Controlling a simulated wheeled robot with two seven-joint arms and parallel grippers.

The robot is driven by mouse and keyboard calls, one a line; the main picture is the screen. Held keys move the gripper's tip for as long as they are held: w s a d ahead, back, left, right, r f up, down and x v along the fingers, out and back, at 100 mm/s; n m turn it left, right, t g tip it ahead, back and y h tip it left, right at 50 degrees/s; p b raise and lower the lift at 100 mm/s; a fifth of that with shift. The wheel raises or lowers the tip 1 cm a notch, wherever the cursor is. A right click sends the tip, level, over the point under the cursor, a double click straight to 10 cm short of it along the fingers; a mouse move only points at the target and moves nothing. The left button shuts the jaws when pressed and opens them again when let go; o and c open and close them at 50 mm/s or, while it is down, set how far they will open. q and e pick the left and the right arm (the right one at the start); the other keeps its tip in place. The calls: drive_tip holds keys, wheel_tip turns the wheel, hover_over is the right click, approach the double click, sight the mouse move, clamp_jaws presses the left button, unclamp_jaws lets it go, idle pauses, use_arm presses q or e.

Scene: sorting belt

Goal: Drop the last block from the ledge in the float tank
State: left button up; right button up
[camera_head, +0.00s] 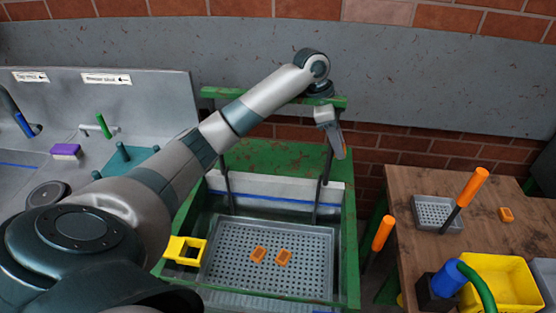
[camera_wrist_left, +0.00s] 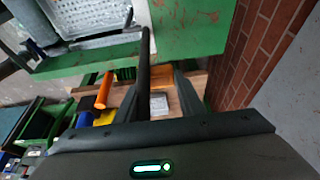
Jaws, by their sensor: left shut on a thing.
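My left gripper (camera_head: 341,153) hangs over the back right of the float tank (camera_head: 351,235), above its green back ledge (camera_head: 275,155). It is shut on an orange block (camera_wrist_left: 126,73), which shows at the fingertips in the left wrist view, partly behind a dark rod. The block is hidden in the head view. Two orange blocks (camera_head: 259,254) (camera_head: 284,257) lie on the perforated tray (camera_head: 225,275) in the tank. The visible part of the ledge is bare. My right gripper is not in view.
A green bar (camera_head: 218,92) on dark upright rods (camera_head: 326,172) stands over the tank near my gripper. A yellow frame (camera_head: 174,246) sits on the tank's left rim. Right, a wooden table (camera_head: 410,185) holds a small grey tray (camera_head: 424,206), an orange piece (camera_head: 506,214) and a yellow bin (camera_head: 510,275).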

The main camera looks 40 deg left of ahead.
use_arm(q)
drive_tip(key=shift+s+d+r, duration=0.15)
drive_tip(key=shift+s+d, duration=0.1)
drive_tip(key=shift+d, duration=0.1)
drive_tip(key=s+d+r+n+t+y, duration=0.2)
drive_tip(key=s+d+n+y, duration=0.2)
drive_tip(key=s+d+n, duration=0.6)
drive_tip(key=shift+s+r+n+b, duration=0.3)
drive_tip(key=shift+s+n, duration=0.5)
drive_tip(key=shift+s, duration=0.65)
